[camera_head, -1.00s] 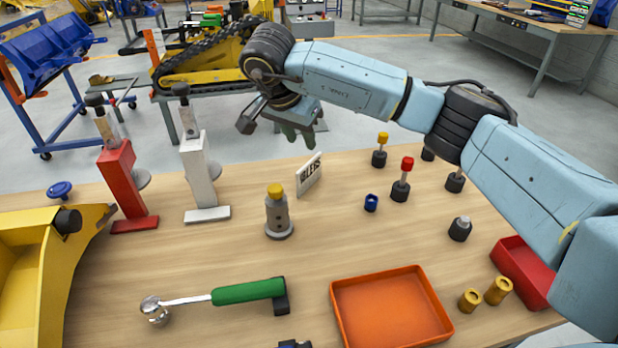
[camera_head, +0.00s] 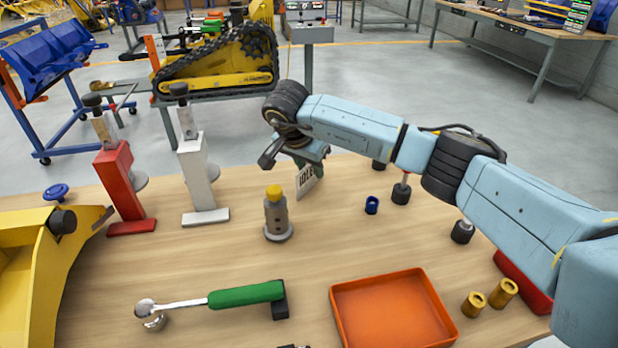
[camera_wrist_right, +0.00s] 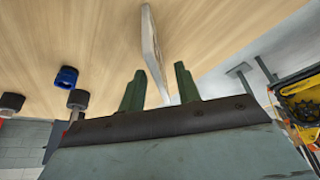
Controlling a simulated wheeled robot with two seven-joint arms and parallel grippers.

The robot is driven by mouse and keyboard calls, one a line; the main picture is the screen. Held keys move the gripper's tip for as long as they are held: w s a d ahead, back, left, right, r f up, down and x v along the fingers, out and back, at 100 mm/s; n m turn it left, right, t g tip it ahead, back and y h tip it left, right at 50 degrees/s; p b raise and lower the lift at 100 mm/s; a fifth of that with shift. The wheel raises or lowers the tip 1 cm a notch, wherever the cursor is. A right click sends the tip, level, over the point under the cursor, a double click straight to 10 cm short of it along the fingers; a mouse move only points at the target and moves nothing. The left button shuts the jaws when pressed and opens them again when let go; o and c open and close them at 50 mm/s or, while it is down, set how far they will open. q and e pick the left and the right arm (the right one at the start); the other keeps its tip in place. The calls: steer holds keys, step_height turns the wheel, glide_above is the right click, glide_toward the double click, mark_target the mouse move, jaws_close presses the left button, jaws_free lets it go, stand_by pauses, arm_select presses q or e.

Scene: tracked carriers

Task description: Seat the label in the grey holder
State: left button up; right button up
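The label (camera_head: 307,181) is a thin white plate with dark lettering. It stands on edge on the wooden table behind the grey cylinder, partly covered by my right gripper. My right gripper (camera_head: 300,163) is over its top edge. In the right wrist view the green fingers (camera_wrist_right: 160,88) are apart, with the label (camera_wrist_right: 152,45) seen edge-on between them; I cannot tell whether they touch it. A pale grey upright stand (camera_head: 203,178) is to the left, empty of any label; I cannot tell whether it is the grey holder. My left gripper does not show.
A red stand (camera_head: 122,185) is left of the pale one. A grey cylinder with a yellow cap (camera_head: 277,222) stands in front of the label. The table's middle is fairly clear.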

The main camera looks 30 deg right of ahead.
steer(key=shift+f, duration=0.2)
stand_by(0.6)
jaws_close()
